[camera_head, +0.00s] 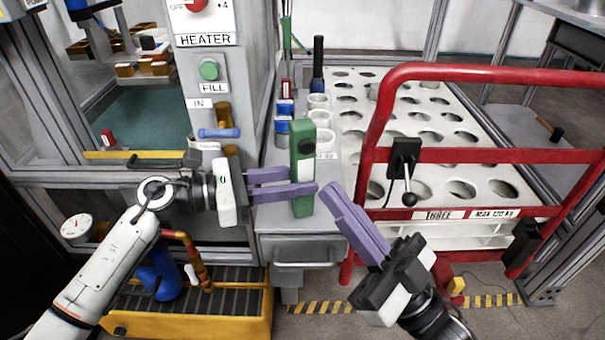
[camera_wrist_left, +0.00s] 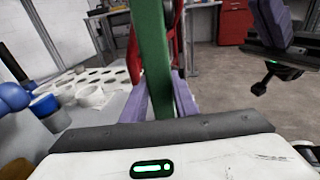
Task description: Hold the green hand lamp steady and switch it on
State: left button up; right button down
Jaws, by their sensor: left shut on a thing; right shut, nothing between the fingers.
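The green hand lamp (camera_head: 302,142) stands upright in the middle of the head view, with a dark round part near its top and a pale patch lower down. It also shows in the left wrist view (camera_wrist_left: 150,50). My left gripper (camera_head: 305,182) comes from the left, its purple fingers shut on the lamp's lower half. They flank the lamp in the left wrist view (camera_wrist_left: 159,92). My right gripper (camera_head: 331,192) is shut and empty, its fingertips just right of the lamp's lower part. I cannot tell whether they touch it. No light from the lamp shows.
A red rail frame (camera_head: 460,73) with a black lever switch (camera_head: 404,160) stands close on the right, before a white rack (camera_head: 440,120) with holes. The heater cabinet (camera_head: 208,110) is at left. White cups (camera_head: 320,115) and blue containers (camera_head: 282,125) stand behind the lamp.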

send_near(295, 135)
jog(key=shift+s+r+x, duration=0.1)
jog(key=shift+s+x, duration=0.05)
jog(key=shift+x, duration=0.7)
jog(key=shift+s+r+x, duration=0.15)
jog(key=shift+x, duration=0.7)
jog(key=shift+w+a, duration=0.1)
jog(key=shift+w, duration=0.1)
dwell(0.6)
jog(key=shift+w+a, duration=0.1)
jog(key=shift+w, duration=0.2)
jog(key=shift+s, duration=0.45)
jog(key=s+d, duration=0.2)
jog(key=s, duration=0.3)
jog(key=shift+s, duration=0.4)
dwell(0.4)
pick_arm(q)
jog(key=o, duration=1)
jog(key=shift+c, duration=0.2)
